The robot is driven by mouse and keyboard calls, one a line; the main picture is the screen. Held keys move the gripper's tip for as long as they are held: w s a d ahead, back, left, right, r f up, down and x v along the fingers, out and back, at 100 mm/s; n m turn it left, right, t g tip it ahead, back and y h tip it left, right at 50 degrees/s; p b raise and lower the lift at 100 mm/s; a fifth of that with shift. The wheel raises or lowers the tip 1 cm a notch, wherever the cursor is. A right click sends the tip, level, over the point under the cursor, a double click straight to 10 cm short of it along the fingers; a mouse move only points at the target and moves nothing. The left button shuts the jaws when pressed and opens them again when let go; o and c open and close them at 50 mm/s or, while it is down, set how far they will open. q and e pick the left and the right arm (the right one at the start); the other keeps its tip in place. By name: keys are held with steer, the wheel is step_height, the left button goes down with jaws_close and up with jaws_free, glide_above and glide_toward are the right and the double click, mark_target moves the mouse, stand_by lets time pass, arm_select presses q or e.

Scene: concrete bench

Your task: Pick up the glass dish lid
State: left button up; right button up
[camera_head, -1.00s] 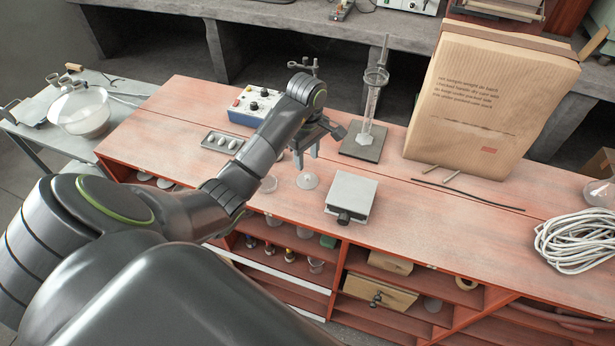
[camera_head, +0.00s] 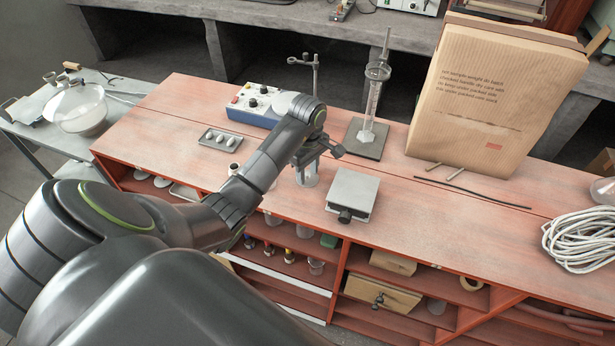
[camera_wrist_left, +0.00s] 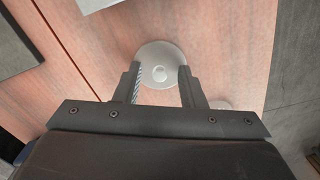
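The glass dish lid (camera_wrist_left: 160,53) is a clear round disc with a small pale knob in its middle. It lies on the red bench top. In the head view the lid (camera_head: 307,181) is partly hidden behind my left gripper (camera_head: 307,173). In the left wrist view my left gripper (camera_wrist_left: 159,68) is open, with one finger on each side of the knob and a gap to it on both sides. The fingertips overlap the lid in that view; I cannot tell whether they touch it. My right gripper is not in view.
A grey metal block (camera_head: 352,194) stands just right of the lid. Behind are a blue control box (camera_head: 258,104), a stand with a glass cylinder (camera_head: 371,100) and a big cardboard package (camera_head: 490,100). Another glass piece (camera_wrist_left: 220,105) shows partly beside the right finger.

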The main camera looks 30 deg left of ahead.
arm_select(q)
jaws_close()
